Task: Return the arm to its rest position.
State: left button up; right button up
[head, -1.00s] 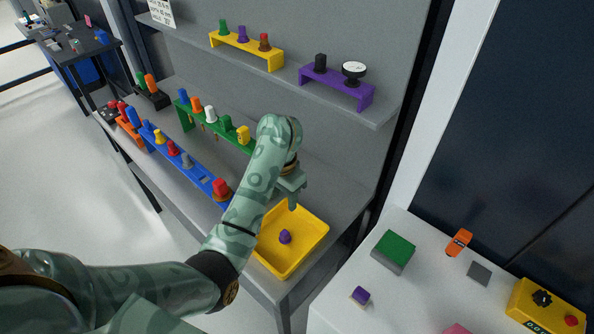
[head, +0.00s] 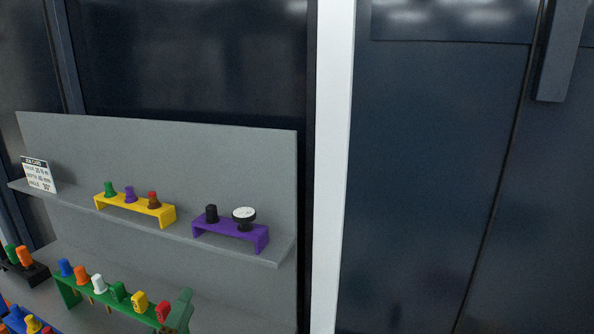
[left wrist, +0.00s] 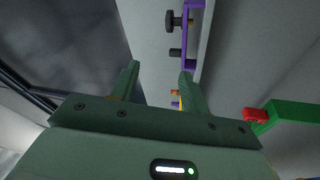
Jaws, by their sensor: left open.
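My left gripper (head: 180,311) shows only in small part at the bottom of the head view, beside the red-topped end of the green rack (head: 106,304). In the left wrist view its two fingers (left wrist: 158,82) stand apart with nothing held between them. Most of my left arm is out of the head view. My right gripper is in neither view.
The upper shelf (head: 150,222) holds a yellow rack (head: 140,207) with several pegs and a purple rack (head: 232,230) with a black peg and a white-faced dial. A sign card (head: 39,175) stands at left. A black rack (head: 30,272) sits lower left.

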pick_arm(q)
jog(key=s+f+m+g+y, duration=0.1)
jog(key=s+f+m+g, duration=0.7)
jog(key=f+m, duration=0.5)
jog(key=s+a+f+m+g+y, duration=0.5)
jog(key=s+a+m+g+y, duration=0.15)
jog(key=s+a, duration=0.35)
jog(key=s+d+f+g+h+b, duration=0.1)
jog(key=s+d+f+b, duration=0.15)
jog(key=f, duration=1.15)
jog(key=s+d+f+g+h+b, duration=0.1)
jog(key=s+d+f+h+b, duration=0.15)
jog(key=f, duration=1.25)
jog(key=s+f+n+g+b, duration=0.3)
jog(key=s+f+b, duration=0.3)
jog(key=s+f, duration=1.4)
notch_tip(320, 180, down, 3)
jog(key=shift+d+r+h+b, duration=0.1)
jog(key=shift+d+h+b, duration=0.05)
jog(key=shift+h+b, duration=0.2)
